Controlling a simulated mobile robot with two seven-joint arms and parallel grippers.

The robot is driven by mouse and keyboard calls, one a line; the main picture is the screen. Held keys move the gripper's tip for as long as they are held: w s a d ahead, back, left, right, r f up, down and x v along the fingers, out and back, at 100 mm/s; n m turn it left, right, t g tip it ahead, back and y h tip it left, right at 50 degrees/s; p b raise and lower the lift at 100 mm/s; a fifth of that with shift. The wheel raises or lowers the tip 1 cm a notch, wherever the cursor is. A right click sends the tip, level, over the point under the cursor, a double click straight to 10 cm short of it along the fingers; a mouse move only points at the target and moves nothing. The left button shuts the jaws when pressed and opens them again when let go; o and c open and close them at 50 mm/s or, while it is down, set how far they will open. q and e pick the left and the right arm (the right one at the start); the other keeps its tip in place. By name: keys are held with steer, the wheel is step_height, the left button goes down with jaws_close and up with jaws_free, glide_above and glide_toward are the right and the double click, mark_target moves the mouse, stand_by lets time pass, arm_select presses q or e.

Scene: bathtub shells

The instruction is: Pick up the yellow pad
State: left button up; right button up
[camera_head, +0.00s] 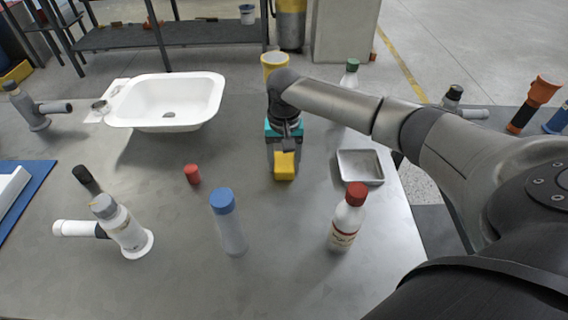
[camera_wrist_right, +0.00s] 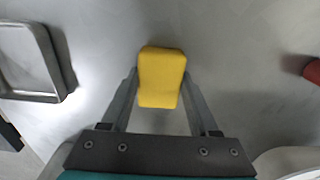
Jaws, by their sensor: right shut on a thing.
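The yellow pad (camera_head: 285,167) is a small yellow block near the middle of the grey table. My right gripper (camera_head: 284,158) points down over it, with its fingers shut on the pad's sides. In the right wrist view the yellow pad (camera_wrist_right: 161,77) sits between the two finger tips of my right gripper (camera_wrist_right: 160,92). I cannot tell whether the pad touches the table. My left gripper is not in view.
A grey metal tray (camera_head: 360,167) lies right of the pad. A red-capped bottle (camera_head: 346,220), a blue-capped bottle (camera_head: 228,222) and a small red cylinder (camera_head: 192,174) stand around it. A white basin (camera_head: 170,100) stands at the back left.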

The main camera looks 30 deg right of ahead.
mark_target(284, 161)
steer(key=shift+r, duration=0.1)
step_height(284, 161, up, 20)
steer(key=p, duration=0.5)
